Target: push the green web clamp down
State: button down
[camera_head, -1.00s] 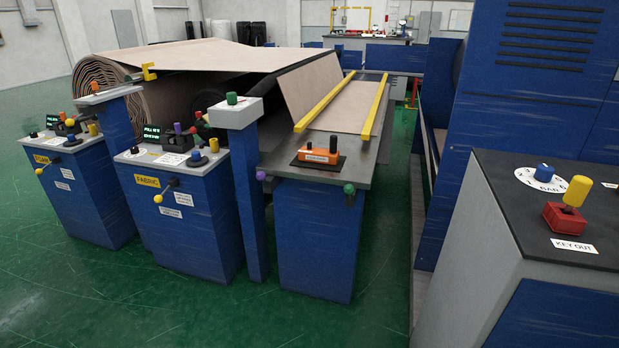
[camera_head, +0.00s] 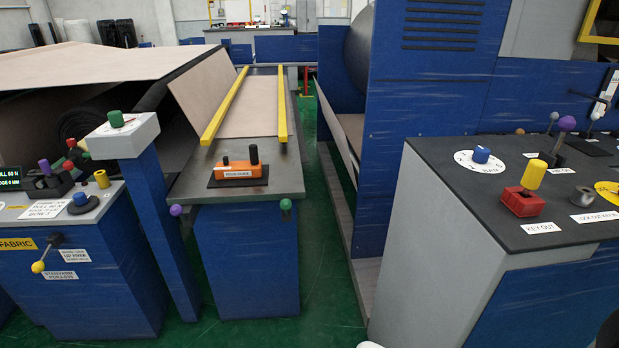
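Two green-topped controls show, and neither has a readable label naming it the web clamp. One green knob (camera_head: 285,204) hangs at the front right edge of the grey-topped blue table (camera_head: 285,182), on a short dark stem. The other green knob (camera_head: 116,119) stands upright on the grey head of a blue post to the left. A purple knob (camera_head: 176,210) is at the table's front left edge. My gripper is not in view.
A console (camera_head: 480,215) with a yellow-handled red key block stands at right. Another blue console (camera_head: 85,270) stands at left. Green floor (camera_head: 325,280) shows between table and right console.

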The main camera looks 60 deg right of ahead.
aim_at(285, 204)
jog(key=i+z, duration=0.25)
jog(key=z, duration=0.2)
jog(key=i+z, duration=0.3)
jog(key=z, duration=0.15)
jog(key=i+j+z, duration=0.1)
jog(key=i+z, duration=0.2)
jog(key=z, duration=0.15)
